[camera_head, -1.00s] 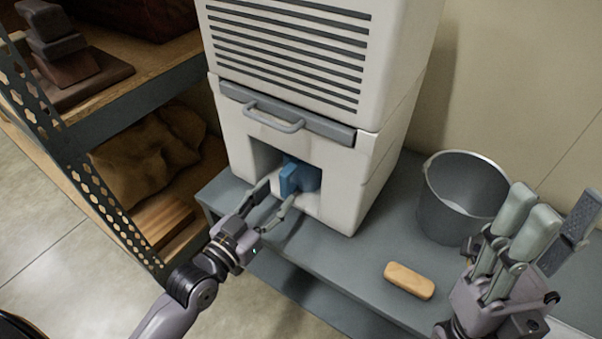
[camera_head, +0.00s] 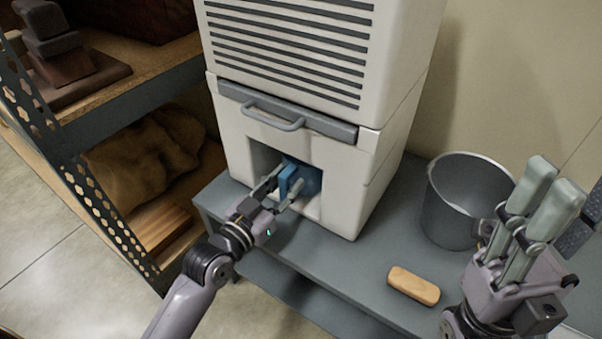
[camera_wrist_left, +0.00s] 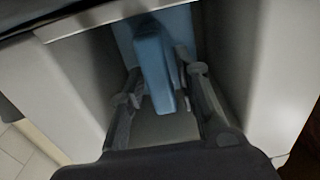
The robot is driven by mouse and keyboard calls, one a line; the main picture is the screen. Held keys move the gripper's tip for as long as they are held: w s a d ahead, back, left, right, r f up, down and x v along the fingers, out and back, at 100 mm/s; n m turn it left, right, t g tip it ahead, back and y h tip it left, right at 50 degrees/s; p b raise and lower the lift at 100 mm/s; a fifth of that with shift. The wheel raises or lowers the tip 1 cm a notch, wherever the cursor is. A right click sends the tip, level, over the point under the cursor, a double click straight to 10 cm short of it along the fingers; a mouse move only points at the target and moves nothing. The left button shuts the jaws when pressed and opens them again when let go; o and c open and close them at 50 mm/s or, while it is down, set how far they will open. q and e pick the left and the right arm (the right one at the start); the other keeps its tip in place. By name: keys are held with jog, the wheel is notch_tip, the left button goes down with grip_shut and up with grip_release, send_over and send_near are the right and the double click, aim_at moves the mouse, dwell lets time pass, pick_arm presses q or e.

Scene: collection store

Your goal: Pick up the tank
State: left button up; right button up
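The blue tank (camera_head: 308,181) sits in the recess at the bottom of the white machine (camera_head: 350,205). Its upright blue handle or front fin (camera_wrist_left: 152,72) shows in the left wrist view. My left gripper (camera_head: 279,190) reaches into the recess from the front. It is open, with one finger on each side of the blue fin. The right-hand finger in the wrist view is close to the fin; a gap shows on the left. The tank's rear is hidden inside the machine. My right gripper (camera_head: 556,207) is at the right, fingers up, open and empty.
The machine stands on a grey bench (camera_head: 345,262). A grey metal bucket (camera_head: 450,205) and a tan block (camera_head: 413,286) are on the bench to the right. A shelf rack (camera_head: 130,118) with a brown sack (camera_head: 145,160) stands close on the left. A grey bar handle (camera_head: 272,118) juts out above the recess.

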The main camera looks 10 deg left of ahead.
pick_arm(q)
grip_shut()
dwell(0.3)
jog(key=shift+r, duration=0.2)
